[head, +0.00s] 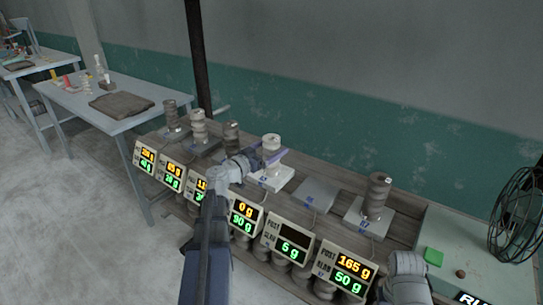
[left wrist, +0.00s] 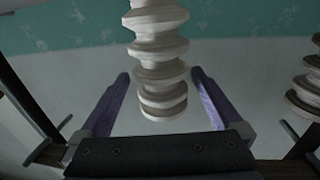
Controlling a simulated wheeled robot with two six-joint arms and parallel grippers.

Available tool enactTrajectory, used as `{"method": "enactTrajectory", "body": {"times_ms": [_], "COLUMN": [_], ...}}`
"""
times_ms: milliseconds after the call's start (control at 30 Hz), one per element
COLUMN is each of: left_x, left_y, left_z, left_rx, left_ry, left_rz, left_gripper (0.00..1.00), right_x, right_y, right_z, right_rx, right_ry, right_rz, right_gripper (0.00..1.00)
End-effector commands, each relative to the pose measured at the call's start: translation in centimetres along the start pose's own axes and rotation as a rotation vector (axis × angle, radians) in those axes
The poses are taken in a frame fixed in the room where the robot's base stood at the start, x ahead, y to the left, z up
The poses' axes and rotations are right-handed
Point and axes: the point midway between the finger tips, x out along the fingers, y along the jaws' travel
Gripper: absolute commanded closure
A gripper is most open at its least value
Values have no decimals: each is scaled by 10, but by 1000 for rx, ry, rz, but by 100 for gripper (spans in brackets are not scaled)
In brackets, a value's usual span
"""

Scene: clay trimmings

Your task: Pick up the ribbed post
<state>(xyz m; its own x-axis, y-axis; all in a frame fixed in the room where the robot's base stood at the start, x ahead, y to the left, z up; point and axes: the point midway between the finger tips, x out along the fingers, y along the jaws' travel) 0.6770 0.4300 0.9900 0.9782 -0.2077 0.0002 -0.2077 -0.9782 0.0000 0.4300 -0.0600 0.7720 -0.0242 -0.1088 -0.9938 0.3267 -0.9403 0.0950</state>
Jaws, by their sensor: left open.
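A pale ribbed post (head: 271,142) stands above a light scale plate (head: 277,181) near the middle of the bench in the head view. My left gripper (head: 264,157) reaches it from the left with its purple fingers around the post's lower part. In the left wrist view the ribbed post (left wrist: 160,62) lies between the open fingers of the left gripper (left wrist: 160,97), with a visible gap on each side. The left arm partly hides the post's base and the scale. My right gripper's fingers are not in view.
Other ribbed posts stand on scales to the left (head: 198,124) and right (head: 378,193). An empty scale plate (head: 315,193) lies between. A black fan (head: 515,215) stands at far right.

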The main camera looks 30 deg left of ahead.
Motion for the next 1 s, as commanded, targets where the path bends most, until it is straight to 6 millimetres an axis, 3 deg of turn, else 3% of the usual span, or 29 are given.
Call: {"method": "enactTrajectory", "body": {"times_ms": [200,467,1000], "left_x": [34,37,36], "left_y": [-4,-2,-2], "left_z": [-2,-2,-2], "left_rx": [0,0,0], "left_ry": [0,0,0], "left_rz": [1,0,0], "left_gripper": [0,0,60], "right_x": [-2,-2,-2], "right_y": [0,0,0], "right_z": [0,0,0], "right_rx": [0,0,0], "right_ry": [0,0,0], "right_rz": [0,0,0], "right_gripper": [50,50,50]}}
